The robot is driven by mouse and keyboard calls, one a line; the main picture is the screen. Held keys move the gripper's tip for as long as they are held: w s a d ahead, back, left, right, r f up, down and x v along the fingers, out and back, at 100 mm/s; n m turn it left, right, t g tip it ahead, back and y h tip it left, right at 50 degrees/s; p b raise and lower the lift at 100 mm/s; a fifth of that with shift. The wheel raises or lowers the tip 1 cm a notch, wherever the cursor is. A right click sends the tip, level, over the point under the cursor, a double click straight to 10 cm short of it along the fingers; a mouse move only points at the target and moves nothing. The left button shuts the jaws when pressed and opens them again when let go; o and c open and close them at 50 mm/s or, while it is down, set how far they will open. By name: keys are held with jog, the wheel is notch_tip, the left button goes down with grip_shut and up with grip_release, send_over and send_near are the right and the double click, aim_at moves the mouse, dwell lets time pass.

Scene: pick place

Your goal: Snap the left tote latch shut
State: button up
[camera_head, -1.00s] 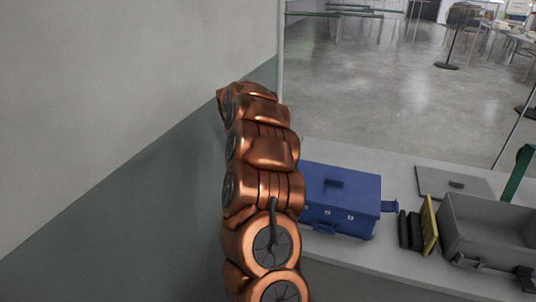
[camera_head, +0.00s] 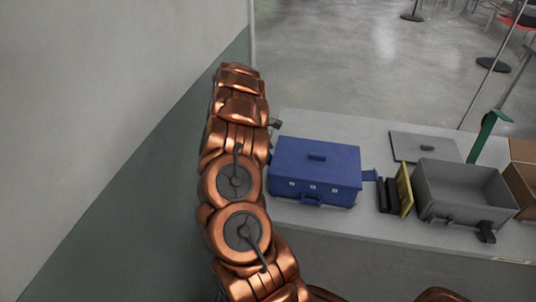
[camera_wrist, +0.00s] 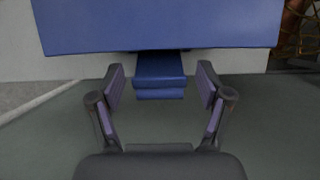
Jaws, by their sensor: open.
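The blue tote (camera_head: 318,168) stands on the light table with its lid on. Its right latch (camera_head: 369,175) sticks out from the right end. In the wrist view the tote's blue side (camera_wrist: 150,25) fills the top, and a blue latch (camera_wrist: 160,68) juts out from it toward me. My gripper (camera_wrist: 160,82) is open, with one finger on each side of this latch and a gap on both sides. In the head view my arm covers the area left of the tote, so the left latch and most of my gripper are hidden there.
Right of the tote stand dark blocks (camera_head: 388,195), a yellow piece (camera_head: 404,190) and an open grey bin (camera_head: 462,190). A grey lid (camera_head: 424,147) lies behind. A brown box (camera_head: 525,178) is at the right edge. A wall (camera_head: 120,110) closes the left side.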

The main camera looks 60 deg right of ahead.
jog(key=shift+x, duration=1.15)
jog(key=shift+c, duration=0.4)
jog(key=c, duration=1.1)
jog(key=shift+s+t+b, duration=0.1)
jog(key=shift+t+b, duration=0.2)
jog(key=shift+t, duration=0.2)
jog(key=shift+y, duration=0.3)
jog(key=shift+t, duration=0.3)
jog(key=shift+r, duration=0.1)
